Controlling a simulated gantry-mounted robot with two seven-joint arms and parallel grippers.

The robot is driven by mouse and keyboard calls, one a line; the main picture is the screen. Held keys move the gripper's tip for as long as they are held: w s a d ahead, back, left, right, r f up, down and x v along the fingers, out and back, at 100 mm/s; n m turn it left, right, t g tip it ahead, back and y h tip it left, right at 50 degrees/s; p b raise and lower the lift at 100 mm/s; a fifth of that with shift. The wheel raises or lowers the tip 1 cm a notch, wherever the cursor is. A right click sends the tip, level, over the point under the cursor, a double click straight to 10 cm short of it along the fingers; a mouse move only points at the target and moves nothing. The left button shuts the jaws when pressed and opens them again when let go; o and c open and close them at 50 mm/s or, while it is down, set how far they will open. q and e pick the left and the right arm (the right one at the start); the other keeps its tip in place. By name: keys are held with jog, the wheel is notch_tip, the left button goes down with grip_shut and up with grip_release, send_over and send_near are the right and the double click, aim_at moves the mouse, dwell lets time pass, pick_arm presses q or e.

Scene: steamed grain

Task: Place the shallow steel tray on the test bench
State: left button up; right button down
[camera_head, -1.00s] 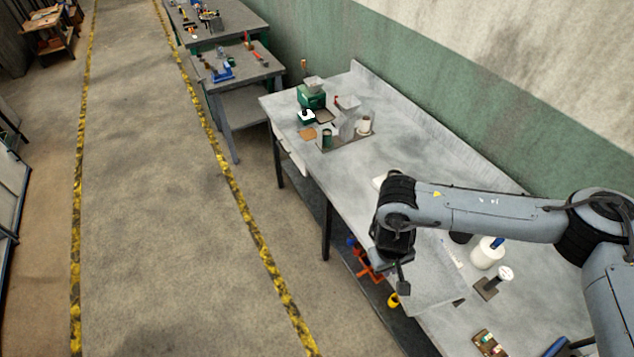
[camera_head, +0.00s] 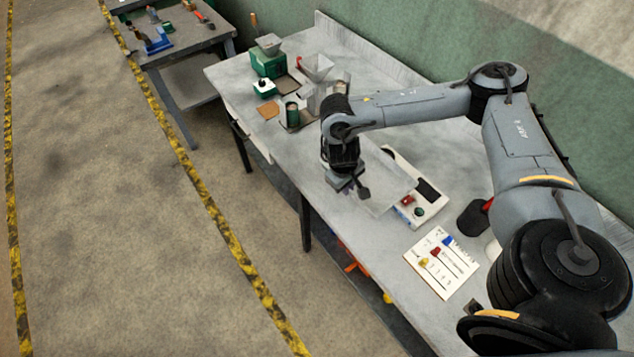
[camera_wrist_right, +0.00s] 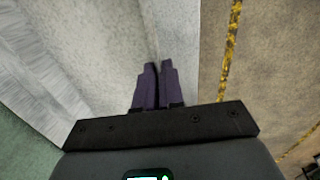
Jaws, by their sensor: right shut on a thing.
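The shallow steel tray (camera_head: 388,178) is a thin, flat grey piece in the head view. My right gripper (camera_head: 350,188) is shut on its left side and holds it over the grey test bench (camera_head: 285,160). I cannot tell whether the tray touches the bench. In the right wrist view my right gripper's fingers (camera_wrist_right: 156,72) are close together, and I cannot clearly make out the tray there. My left gripper is not in view.
A white device with a dark panel (camera_head: 428,190) lies just right of the tray, close to it. A card with coloured marks (camera_head: 442,262) and a dark cup (camera_head: 474,217) lie nearer. A green grinder (camera_head: 268,63) and jars stand at the far end. Bare bench lies left of my gripper.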

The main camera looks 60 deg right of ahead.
aim_at(351, 194)
jog(key=shift+s+d+f+b, duration=0.1)
jog(key=shift+s+f+b, duration=0.15)
jog(key=shift+s+f, duration=0.3)
jog(key=shift+s+d+f+b, duration=0.1)
jog(key=shift+s+f+b, duration=0.2)
jog(key=shift+f, duration=0.7)
jog(key=w+f+b, duration=0.1)
jog(key=w+f, duration=0.1)
jog(key=w, duration=0.1)
jog(key=w+f+b, duration=0.2)
jog(key=w, duration=0.2)
jog(key=w+a+f+b, duration=0.1)
jog(key=w+f+b, duration=0.1)
jog(key=w, duration=0.2)
jog(key=shift+w+f, duration=0.25)
jog(key=shift+f+b, duration=1.6)
jog(key=shift+f, duration=0.45)
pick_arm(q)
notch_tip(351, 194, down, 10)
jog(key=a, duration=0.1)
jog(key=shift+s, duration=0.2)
pick_arm(e)
jog(key=shift+r, duration=0.1)
jog(key=c, duration=1.7)
grip_release()
jog(key=shift+f, duration=0.2)
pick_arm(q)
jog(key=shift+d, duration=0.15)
pick_arm(e)
jog(key=o, duration=0.4)
